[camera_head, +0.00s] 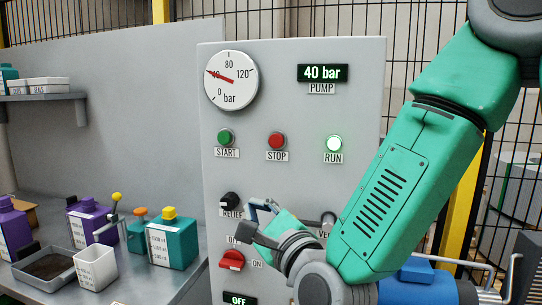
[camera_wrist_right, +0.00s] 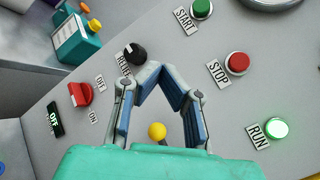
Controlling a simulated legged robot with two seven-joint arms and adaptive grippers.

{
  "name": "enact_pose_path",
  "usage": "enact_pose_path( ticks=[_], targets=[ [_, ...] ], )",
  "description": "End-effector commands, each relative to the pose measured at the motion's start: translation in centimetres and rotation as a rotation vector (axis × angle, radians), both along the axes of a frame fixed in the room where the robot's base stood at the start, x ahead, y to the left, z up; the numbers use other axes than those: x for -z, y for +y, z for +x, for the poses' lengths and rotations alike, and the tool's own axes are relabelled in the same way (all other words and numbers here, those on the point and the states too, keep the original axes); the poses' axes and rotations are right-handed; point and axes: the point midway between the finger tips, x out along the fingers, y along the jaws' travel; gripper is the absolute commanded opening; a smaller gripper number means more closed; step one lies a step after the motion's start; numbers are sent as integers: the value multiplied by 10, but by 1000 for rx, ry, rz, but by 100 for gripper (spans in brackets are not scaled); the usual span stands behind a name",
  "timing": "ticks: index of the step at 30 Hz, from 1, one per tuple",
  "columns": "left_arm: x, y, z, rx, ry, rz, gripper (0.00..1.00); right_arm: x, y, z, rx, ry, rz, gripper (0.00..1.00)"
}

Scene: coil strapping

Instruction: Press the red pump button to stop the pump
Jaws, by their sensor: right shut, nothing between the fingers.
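The red STOP button (camera_head: 277,140) sits on the grey panel between the green START button (camera_head: 225,136) and the lit RUN lamp (camera_head: 334,143). In the wrist view the red button (camera_wrist_right: 237,63) is to the right of my right gripper (camera_wrist_right: 160,70), clear of it. My right gripper (camera_head: 262,212) is shut and empty, its fingertips meeting near the black RELIEF knob (camera_wrist_right: 134,54). In the head view it is below the red button, in front of the panel's lower part. My left gripper is in neither view.
The gauge (camera_head: 231,80) points near 40 and the display (camera_head: 322,73) reads 40 bar. A red switch (camera_head: 231,260) sits low on the panel above an OFF display (camera_head: 240,299). Bottles, a tray (camera_head: 46,268) and a white cup (camera_head: 96,268) stand on the left bench.

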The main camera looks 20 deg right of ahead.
Motion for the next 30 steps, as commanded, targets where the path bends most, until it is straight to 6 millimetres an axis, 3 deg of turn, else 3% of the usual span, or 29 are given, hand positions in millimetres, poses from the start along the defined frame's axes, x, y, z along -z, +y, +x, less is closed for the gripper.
enact_pose_path(
  ticks=[1,3,6,9,22,30],
  targets=[
    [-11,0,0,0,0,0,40,-32,1,-1,-3,-38,74,0],
    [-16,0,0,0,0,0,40,-60,2,-2,-11,-80,171,0],
    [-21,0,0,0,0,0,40,-86,2,-4,-23,-120,266,0],
    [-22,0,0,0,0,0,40,-99,3,-6,-31,-139,315,0],
    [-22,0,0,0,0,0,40,-101,5,-5,-34,-144,325,0],
    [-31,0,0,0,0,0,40,-102,-12,18,-31,-143,325,0]
  ],
)
